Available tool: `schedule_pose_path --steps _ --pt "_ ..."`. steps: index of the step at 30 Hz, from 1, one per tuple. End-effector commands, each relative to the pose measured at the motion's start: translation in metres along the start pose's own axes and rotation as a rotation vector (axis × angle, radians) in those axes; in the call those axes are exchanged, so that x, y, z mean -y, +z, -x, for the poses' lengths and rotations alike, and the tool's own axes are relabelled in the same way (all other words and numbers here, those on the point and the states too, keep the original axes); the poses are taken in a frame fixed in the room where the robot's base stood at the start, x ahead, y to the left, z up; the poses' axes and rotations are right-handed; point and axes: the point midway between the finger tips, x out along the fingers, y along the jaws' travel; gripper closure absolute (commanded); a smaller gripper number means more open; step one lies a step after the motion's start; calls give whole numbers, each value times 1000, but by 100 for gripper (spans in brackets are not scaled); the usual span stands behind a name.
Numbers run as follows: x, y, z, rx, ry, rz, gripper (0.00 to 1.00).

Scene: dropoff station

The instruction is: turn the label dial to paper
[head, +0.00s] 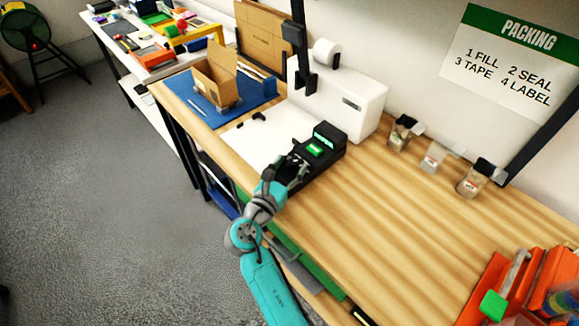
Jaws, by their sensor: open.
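The black label unit (325,148) lies on the wooden bench, with a lit green display and a bright green button (314,151) on its top. My gripper (291,169) is at the near left end of this unit, over or against it. The label dial cannot be made out; my gripper covers the part of the unit where it works. The jaws are small and dark against the black housing, and I see nothing held in them. I cannot tell whether they touch the unit.
A white printer (350,105) stands behind the unit. A white scale plate (258,139) lies left of it, and an open cardboard box (213,75) stands on a blue mat (199,98). Small jars (433,157) stand right. Orange bins (487,285) fill the near right corner. The bench middle is clear.

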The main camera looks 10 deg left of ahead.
Motion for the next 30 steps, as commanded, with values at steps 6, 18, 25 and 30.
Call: schedule_pose_path --steps 6,18,25,30 --pt "0 0 0 0 0 0 58" --pt "2 -2 0 -2 34 2 99" --pt "6 -2 -2 -5 177 2 99" --pt "6 -1 -1 -2 244 0 99"
